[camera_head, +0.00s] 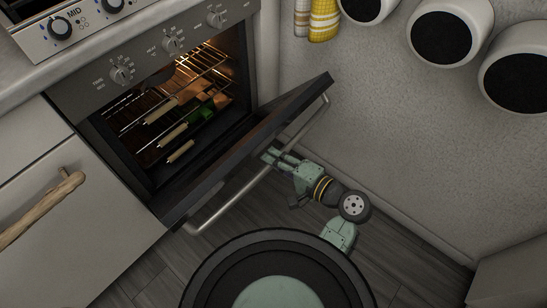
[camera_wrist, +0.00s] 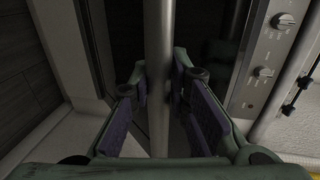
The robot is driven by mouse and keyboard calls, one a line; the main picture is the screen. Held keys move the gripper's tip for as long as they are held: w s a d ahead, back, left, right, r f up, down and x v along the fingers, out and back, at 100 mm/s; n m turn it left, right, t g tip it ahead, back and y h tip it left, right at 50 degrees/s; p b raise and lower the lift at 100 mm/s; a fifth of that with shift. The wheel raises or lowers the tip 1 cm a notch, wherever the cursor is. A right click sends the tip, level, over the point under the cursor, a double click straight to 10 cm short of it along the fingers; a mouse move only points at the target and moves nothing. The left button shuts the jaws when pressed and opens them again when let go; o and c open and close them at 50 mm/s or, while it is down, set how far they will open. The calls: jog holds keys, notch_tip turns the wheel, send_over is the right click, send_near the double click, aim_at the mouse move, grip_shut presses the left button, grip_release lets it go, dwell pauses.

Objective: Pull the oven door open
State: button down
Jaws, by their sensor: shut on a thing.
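The oven (camera_head: 165,68) stands at the upper left in the head view, its lit inside showing. Its dark door (camera_head: 240,145) is partly open, hinged at the bottom edge and leaning out. A long metal handle bar (camera_head: 234,203) runs along the door's outer side. My gripper (camera_head: 268,157) is at this bar, near its middle to right part. In the wrist view the bar (camera_wrist: 159,70) passes between the two purple-padded fingers of my gripper (camera_wrist: 167,95), which are closed around it. The fingertips are partly hidden behind the door edge in the head view.
Racks (camera_head: 165,110) and several wooden-handled items are inside the oven. A cabinet with a driftwood handle (camera_head: 45,205) is at the left. A textured wall (camera_head: 400,130) rises at the right. Grey floor (camera_head: 150,270) lies clear in front.

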jog(key=c, duration=1.5)
grip_release()
jog(key=shift+f, duration=0.1)
jog(key=v, duration=1.2)
jog(key=shift+c, duration=0.2)
